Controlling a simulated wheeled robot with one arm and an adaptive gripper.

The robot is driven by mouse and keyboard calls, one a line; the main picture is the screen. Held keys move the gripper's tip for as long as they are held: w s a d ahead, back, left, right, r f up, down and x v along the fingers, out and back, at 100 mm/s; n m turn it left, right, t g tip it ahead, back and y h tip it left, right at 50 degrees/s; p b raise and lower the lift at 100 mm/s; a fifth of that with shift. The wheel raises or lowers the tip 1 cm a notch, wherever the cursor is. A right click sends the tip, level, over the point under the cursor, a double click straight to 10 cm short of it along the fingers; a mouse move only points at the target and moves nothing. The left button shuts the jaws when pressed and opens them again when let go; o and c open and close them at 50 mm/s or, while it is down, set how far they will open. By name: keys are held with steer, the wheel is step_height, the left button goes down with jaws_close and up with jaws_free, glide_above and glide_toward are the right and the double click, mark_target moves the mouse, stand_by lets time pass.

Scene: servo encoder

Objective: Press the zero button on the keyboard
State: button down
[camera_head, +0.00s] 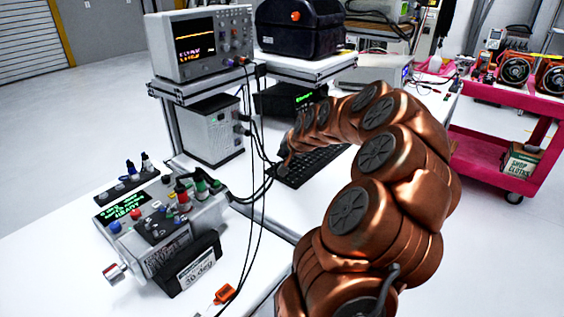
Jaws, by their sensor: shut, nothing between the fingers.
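A black keyboard (318,163) lies on the white bench in the middle of the head view. My copper arm curves over it from the lower right and hides part of it. My gripper (284,170) is at the far end of the arm, low over the keyboard's left end. It is small in the picture, looks shut and holds nothing. I cannot tell whether it touches a key. The zero button is too small to make out from here.
An oscilloscope (202,43) stands on a raised shelf above a grey box (212,130). Black cables (262,190) hang just left of the keyboard. A servo encoder device (160,225) with knobs sits at the lower left. A pink cart (490,150) stands at right.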

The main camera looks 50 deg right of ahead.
mark_target(283, 162)
steer(key=shift+r, duration=0.3)
steer(key=shift+r+p, duration=0.35)
steer(key=shift+r, duration=2.05)
